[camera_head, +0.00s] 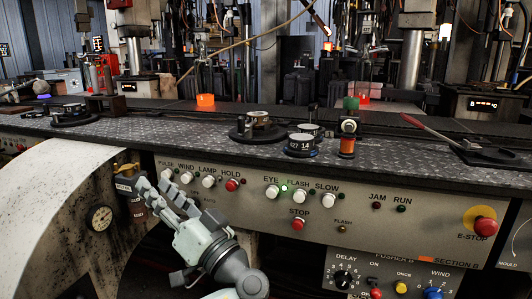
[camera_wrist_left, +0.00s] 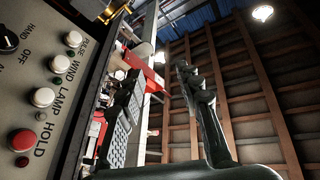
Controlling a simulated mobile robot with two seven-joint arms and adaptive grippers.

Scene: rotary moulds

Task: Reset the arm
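My left arm comes up from the bottom of the head view. Its grey gripper (camera_head: 155,182) is in front of the left part of the control panel (camera_head: 330,207), near the PULSE and WIND buttons. In the left wrist view the two fingers of this gripper (camera_wrist_left: 158,85) stand apart with nothing between them. The panel shows at the left of that view, with the HOLD button (camera_wrist_left: 20,140) closest. Whether a finger touches the panel cannot be told. My right gripper is in neither view.
A dark bench (camera_head: 200,135) runs above the panel and carries round moulds (camera_head: 257,128). A red E-STOP button (camera_head: 485,226) is at the panel's right. A pressure gauge (camera_head: 100,218) and a brass-coloured fitting (camera_head: 128,183) are close to the left gripper.

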